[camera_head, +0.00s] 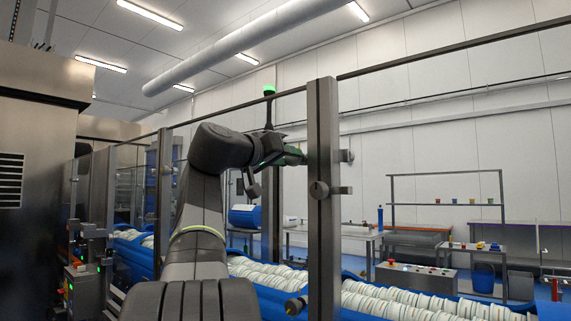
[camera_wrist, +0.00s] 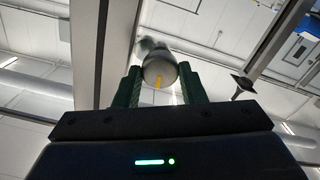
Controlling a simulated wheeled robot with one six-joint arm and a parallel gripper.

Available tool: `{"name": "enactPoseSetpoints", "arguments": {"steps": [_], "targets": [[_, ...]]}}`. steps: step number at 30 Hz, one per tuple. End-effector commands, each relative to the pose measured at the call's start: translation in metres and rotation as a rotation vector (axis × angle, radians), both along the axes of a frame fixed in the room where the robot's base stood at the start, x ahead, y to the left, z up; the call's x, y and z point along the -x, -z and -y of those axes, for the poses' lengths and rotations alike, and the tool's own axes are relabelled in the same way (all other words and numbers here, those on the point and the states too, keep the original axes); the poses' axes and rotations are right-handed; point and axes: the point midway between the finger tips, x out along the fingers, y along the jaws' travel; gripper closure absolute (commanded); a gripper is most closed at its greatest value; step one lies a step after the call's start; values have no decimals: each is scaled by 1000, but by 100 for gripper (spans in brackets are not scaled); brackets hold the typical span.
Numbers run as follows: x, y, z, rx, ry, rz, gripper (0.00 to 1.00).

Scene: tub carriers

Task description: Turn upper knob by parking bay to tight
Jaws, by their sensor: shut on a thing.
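The upper knob (camera_wrist: 159,68) is a grey round piece with a yellow mark on its face. In the wrist view it sits between the two dark green fingers of my gripper (camera_wrist: 160,76), which is shut on it. The yellow mark runs nearly upright in that view. In the head view my gripper (camera_head: 294,155) reaches the dark post (camera_head: 323,240) from the left, near its upper part. The knob's face is hidden there by the gripper and post.
Glass guard panels and rails run beside the post. Blue carriers with rows of white discs (camera_head: 400,302) lie behind. A workbench (camera_head: 417,279) stands at the right.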

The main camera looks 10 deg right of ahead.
Motion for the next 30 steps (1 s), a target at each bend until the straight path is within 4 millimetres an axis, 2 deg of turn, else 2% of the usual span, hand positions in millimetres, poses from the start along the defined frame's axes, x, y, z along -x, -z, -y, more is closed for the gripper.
{"name": "enactPoseSetpoints", "arguments": {"steps": [10, 25, 26, 29, 30], "targets": [[-1, 2, 0, -80, 1, 95, 86], [-1, 2, 0, -91, 1, 109, 86], [-1, 2, 0, -91, 1, 109, 61], [-1, 2, 0, -89, 0, 109, 42], [-1, 1, 0, -89, 0, 109, 41]]}}
